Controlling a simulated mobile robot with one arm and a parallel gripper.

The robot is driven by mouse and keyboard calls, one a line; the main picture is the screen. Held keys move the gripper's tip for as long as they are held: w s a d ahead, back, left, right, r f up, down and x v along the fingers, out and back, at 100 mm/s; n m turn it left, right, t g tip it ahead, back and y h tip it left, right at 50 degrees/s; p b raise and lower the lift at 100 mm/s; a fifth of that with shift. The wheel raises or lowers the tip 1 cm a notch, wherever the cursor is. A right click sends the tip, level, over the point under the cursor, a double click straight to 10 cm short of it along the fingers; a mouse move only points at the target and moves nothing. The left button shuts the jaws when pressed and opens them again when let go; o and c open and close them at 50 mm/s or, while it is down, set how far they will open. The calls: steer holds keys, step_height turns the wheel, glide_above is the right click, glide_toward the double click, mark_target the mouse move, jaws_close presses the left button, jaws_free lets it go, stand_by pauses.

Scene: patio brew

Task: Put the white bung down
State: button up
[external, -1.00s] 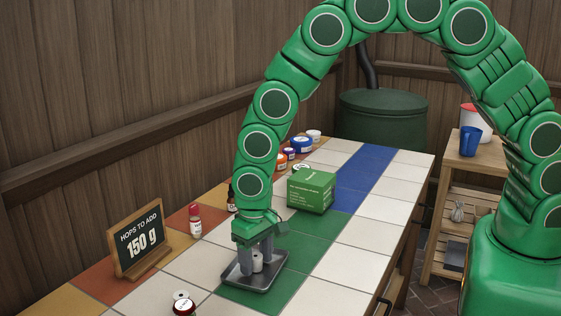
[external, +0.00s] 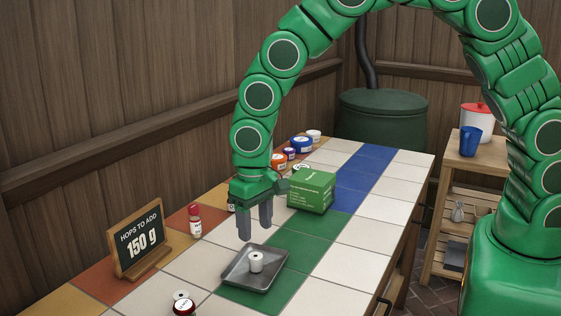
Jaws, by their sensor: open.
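The white bung (external: 256,262) stands upright in the shallow grey metal tray (external: 237,279), near its middle. The tray lies across white and green tiles at the near part of the table. My gripper (external: 255,228) is open and empty, above the bung and apart from it. Its two grey fingers point down, with their tips a little above and behind the tray.
A green box (external: 311,191) stands behind my gripper. A red-capped bottle (external: 195,221) and a chalkboard sign reading 150 g (external: 140,240) are to the left. The right-hand tiles are clear.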

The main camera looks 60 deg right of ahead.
steer(key=shift+r, duration=1.65)
steer(key=s+d+r, duration=1.2)
steer(key=s+d, duration=0.1)
steer(key=s+d+r, duration=0.2)
steer(key=s+d, duration=0.1)
steer(key=s, duration=0.5)
steer(key=s+d+r+n+g, duration=0.1)
steer(key=s+d, duration=0.2)
steer(key=s, duration=0.5)
steer(key=s+d+r+n, duration=0.1)
steer(key=s+d+r, duration=0.1)
steer(key=s, duration=0.6)
steer(key=shift+s+d+r+g, duration=0.3)
steer(key=shift+s+d+g, duration=0.1)
steer(key=shift+d, duration=0.15)
steer(key=shift+o, duration=0.4)
